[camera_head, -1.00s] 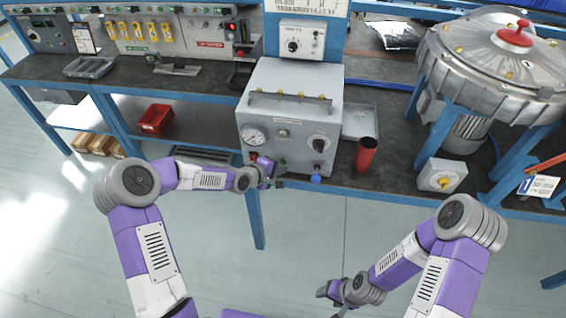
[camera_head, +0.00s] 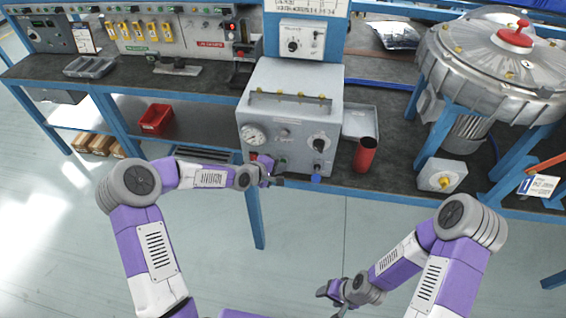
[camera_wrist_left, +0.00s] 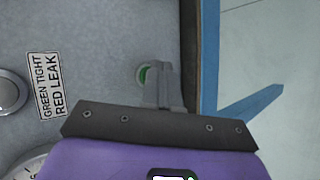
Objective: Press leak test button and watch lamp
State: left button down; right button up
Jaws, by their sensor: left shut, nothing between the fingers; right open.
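The grey leak test box (camera_head: 262,110) stands at the bench front with a gauge (camera_head: 254,135) and knobs on its face. My left gripper (camera_head: 274,176) is shut and empty at the lower front of the box. In the left wrist view, its fingertips (camera_wrist_left: 160,72) are beside a green button (camera_wrist_left: 143,75) and partly cover it; I cannot tell whether they touch. A round, grey, unlit-looking lamp (camera_wrist_left: 9,92) is cut off at the left edge, beside the label "GREEN TIGHT RED LEAK" (camera_wrist_left: 43,86). My right gripper (camera_head: 337,298) is open and empty, low in front of the bench.
A red cup (camera_head: 365,155) stands right of the box. A red bin (camera_head: 156,119) sits on the lower shelf. The floor before the bench is clear.

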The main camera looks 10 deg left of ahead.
pick_arm(q)
jog(key=shift+s, duration=0.1)
dwell(0.3)
jog(key=shift+s, duration=0.65)
jog(key=s, duration=0.5)
dwell(0.5)
jog(key=s+d+f+m+g, duration=0.1)
jog(key=s+f+m+g, duration=0.2)
jog(key=s+f, duration=0.3)
jog(key=s+f+m+g+y, duration=0.1)
jog(key=s+f+m+g, duration=0.2)
jog(key=s, duration=0.9)
jog(key=s+d+f+m+g+y, duration=0.1)
jog(key=s+f+m+g, duration=0.2)
jog(key=s+f, duration=0.6)
jog(key=shift+d+f+m, duration=0.15)
jog(key=shift+d+m, duration=0.15)
jog(key=shift+m, duration=0.2)
dwell(2.7)
